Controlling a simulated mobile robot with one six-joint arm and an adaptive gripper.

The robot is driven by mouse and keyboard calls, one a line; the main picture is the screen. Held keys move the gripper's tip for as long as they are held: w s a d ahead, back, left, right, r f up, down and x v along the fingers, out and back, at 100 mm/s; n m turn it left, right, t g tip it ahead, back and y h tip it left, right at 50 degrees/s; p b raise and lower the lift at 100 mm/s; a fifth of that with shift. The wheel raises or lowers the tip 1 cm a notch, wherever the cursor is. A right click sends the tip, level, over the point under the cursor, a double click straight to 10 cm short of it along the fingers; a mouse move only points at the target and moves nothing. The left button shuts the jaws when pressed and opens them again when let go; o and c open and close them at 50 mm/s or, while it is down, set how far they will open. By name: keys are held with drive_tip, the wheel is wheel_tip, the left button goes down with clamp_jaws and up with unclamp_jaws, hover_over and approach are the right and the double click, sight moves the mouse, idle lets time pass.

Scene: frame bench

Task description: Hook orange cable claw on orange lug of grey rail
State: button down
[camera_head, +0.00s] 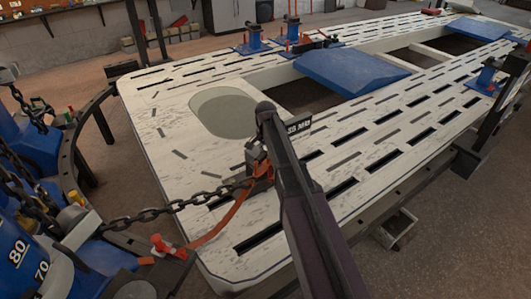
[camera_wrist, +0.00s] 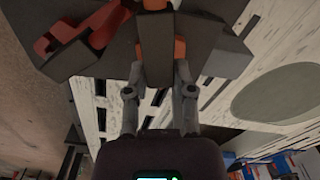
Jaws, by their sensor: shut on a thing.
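In the head view my gripper (camera_head: 260,170) is over the near left part of the white frame bench, partly hidden by my own arm. Orange parts, apparently the orange cable claw (camera_head: 262,166), show at its jaws. In the wrist view the two fingers (camera_wrist: 158,72) are shut on a dark block with orange at its sides. An orange strap (camera_head: 228,207) runs from the gripper down left to an orange-red fitting (camera_head: 165,246). I cannot make out the grey rail or its lug for certain.
A dark chain (camera_head: 165,209) stretches from near my gripper to the blue posts (camera_head: 25,245) at left. The white bench top (camera_head: 160,130) has slots and an oval opening. A blue ramp (camera_head: 350,72) and blue clamps (camera_head: 253,40) stand farther back.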

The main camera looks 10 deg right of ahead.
drive_tip(key=shift+f, duration=0.3)
drive_tip(key=shift+c, duration=1.9)
unclamp_jaws()
drive_tip(key=shift+r, duration=0.1)
